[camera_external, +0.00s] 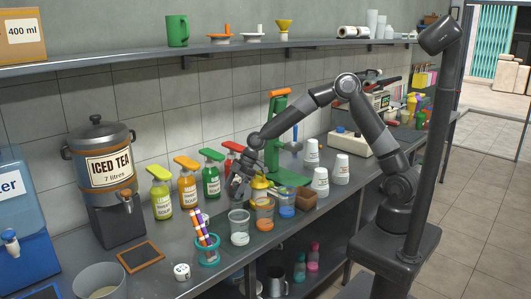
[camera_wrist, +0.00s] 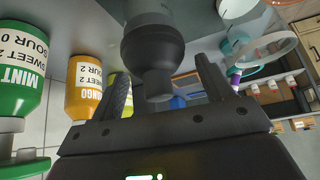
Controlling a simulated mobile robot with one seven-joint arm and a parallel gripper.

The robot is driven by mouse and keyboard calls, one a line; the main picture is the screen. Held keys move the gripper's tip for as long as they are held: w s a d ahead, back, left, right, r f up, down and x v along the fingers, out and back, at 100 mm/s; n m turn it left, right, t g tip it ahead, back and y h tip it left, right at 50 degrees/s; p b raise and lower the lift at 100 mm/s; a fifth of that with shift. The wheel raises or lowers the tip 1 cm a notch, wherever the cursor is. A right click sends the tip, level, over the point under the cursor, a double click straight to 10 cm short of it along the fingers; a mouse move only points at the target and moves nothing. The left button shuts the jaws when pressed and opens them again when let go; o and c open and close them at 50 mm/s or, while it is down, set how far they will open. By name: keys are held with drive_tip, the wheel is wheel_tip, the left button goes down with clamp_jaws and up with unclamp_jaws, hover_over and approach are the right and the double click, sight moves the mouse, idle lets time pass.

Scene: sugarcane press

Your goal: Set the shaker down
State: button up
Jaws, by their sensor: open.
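A dark grey shaker (camera_wrist: 152,42) with a narrower cap shows in the wrist view, between the two fingers of my gripper (camera_wrist: 163,70). The fingers are spread, with a visible gap between the shaker and the right finger. The shaker's wide end points to the top of the picture, over the grey counter (camera_wrist: 88,25); I cannot tell whether it touches. In the external view, my gripper (camera_external: 238,187) is low over the counter (camera_external: 165,262), in front of the syrup bottles. There the shaker is too small and dark to tell from my gripper.
A green bottle (camera_external: 211,174), an orange bottle (camera_external: 187,182) and a yellow bottle (camera_external: 161,192) stand behind my gripper. A clear cup (camera_external: 239,226) and a straw holder (camera_external: 207,252) stand in front. A green press (camera_external: 275,140) is to the right.

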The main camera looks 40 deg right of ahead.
drive_tip(key=v, duration=1.2)
drive_tip(key=shift+d, duration=0.1)
drive_tip(key=s+d+r+m+t+h, duration=0.1)
drive_tip(key=s+d+r+m+h, duration=0.2)
drive_tip(key=d, duration=0.4)
drive_tip(key=s+d+r+m+t+h, duration=0.1)
drive_tip(key=s+d+m, duration=0.2)
drive_tip(key=s+d, duration=0.3)
drive_tip(key=s+d+r+m+t+h, duration=0.1)
drive_tip(key=s+d+r+m+h, duration=0.15)
drive_tip(key=d, duration=0.55)
drive_tip(key=s+d+m+t, duration=0.1)
drive_tip(key=s+d+m, duration=0.6)
drive_tip(key=s+d, duration=0.5)
drive_tip(key=shift+s+r, duration=0.45)
drive_tip(key=shift+s, duration=0.7)
drive_tip(key=shift+d, duration=0.1)
